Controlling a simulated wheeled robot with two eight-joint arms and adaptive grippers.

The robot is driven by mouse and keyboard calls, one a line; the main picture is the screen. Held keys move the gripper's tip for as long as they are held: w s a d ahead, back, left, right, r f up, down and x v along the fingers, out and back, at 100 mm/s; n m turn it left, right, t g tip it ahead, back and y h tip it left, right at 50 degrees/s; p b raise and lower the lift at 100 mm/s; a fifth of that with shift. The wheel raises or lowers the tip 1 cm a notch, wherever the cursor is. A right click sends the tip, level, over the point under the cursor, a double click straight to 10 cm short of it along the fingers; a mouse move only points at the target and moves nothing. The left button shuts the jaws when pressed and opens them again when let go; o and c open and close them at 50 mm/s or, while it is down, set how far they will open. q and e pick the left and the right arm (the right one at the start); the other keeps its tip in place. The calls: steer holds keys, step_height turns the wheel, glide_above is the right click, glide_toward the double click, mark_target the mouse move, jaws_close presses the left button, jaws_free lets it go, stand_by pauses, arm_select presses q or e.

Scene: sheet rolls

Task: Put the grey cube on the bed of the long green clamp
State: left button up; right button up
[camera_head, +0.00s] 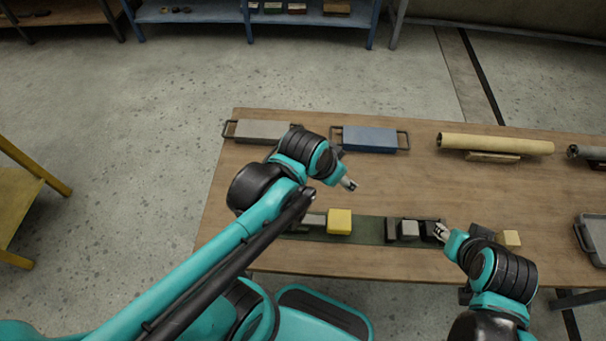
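The long green clamp (368,230) lies along the front of the wooden table, with a flat green bed. A light grey cube (409,228) appears on its right part, between a dark block (391,231) and a dark jaw (430,231). A larger yellow block (339,221) is on the left part. My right gripper (440,232) is at the clamp's right end, beside the dark jaw; its finger opening is too small to tell. My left gripper (349,184) is above the table behind the clamp, apart from the cube, with no object visible in it.
A grey box (260,131) and a blue box (370,138) with handles lie at the back. A tan roll (495,144) rests on a support at back right. The table's middle is clear.

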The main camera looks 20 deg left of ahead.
arm_select(q)
steer(key=s+a+r+n+t+y, duration=0.1)
steer(key=s+a+n, duration=0.3)
steer(key=a, duration=0.3)
steer(key=shift+s+y, duration=0.35)
steer(key=shift+y, duration=0.05)
steer(key=shift+f, duration=0.1)
